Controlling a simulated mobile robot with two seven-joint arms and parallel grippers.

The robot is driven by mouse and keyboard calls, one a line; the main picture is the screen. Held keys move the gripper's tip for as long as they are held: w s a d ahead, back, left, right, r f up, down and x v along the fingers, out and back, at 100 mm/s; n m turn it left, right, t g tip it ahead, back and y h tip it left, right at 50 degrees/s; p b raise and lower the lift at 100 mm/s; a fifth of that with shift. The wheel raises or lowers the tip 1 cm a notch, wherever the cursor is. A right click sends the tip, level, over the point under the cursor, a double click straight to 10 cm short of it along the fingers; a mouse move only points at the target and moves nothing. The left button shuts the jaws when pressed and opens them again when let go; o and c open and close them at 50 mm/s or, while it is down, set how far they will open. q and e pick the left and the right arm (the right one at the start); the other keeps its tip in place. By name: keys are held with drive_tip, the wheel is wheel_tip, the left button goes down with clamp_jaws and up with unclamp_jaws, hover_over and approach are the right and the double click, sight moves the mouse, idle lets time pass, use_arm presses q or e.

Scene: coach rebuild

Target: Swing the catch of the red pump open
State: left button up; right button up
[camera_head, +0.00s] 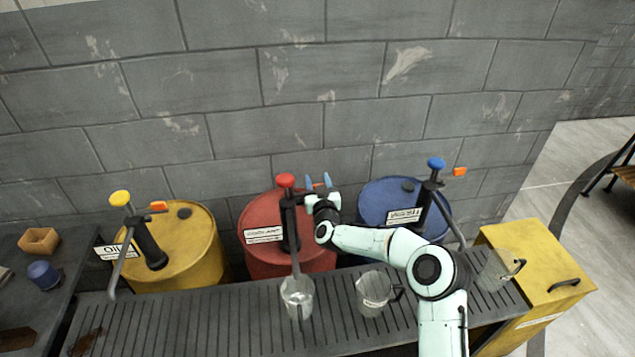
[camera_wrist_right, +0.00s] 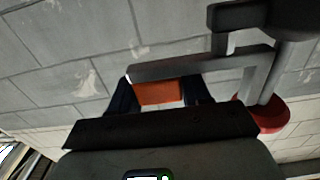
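The red pump (camera_head: 289,224) stands on the red drum, with a red knob (camera_head: 286,180) on top; the knob also shows in the right wrist view (camera_wrist_right: 271,115). Its orange catch (camera_wrist_right: 158,92) lies between the two fingers of my right gripper (camera_wrist_right: 160,95) in the right wrist view, partly behind a dark bar of the pump. In the head view my right gripper (camera_head: 318,182) is just right of the pump head, fingers pointing to the wall. Its fingers are apart; I see no clear grip on the catch. My left gripper is not in view.
A yellow drum (camera_head: 190,250) and a blue drum (camera_head: 383,195) with similar pumps flank the red drum. A slatted bench (camera_head: 230,325) in front carries several clear jugs, one (camera_head: 297,297) under the red pump's spout. The grey wall (camera_head: 235,135) is close behind.

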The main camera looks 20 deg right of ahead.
clamp_jaws()
drive_tip(key=shift+s, duration=0.1)
drive_tip(key=m+g+h, duration=0.1)
drive_tip(key=h, duration=0.1)
drive_tip(key=s+m+g+h+b, duration=0.1)
drive_tip(key=m+h, duration=0.1)
drive_tip(key=shift+s+a+h, duration=0.15)
drive_tip(key=shift+a+h, duration=0.05)
drive_tip(key=shift+h, duration=0.1)
drive_tip(key=shift+s+m+g+h+p, duration=0.25)
drive_tip(key=shift+s+m+g+h, duration=0.1)
drive_tip(key=shift+m+g+h, duration=0.45)
drive_tip(key=shift+s+m+g+h+p, duration=0.3)
drive_tip(key=shift+m+g+h, duration=0.3)
drive_tip(key=shift+h, duration=0.4)
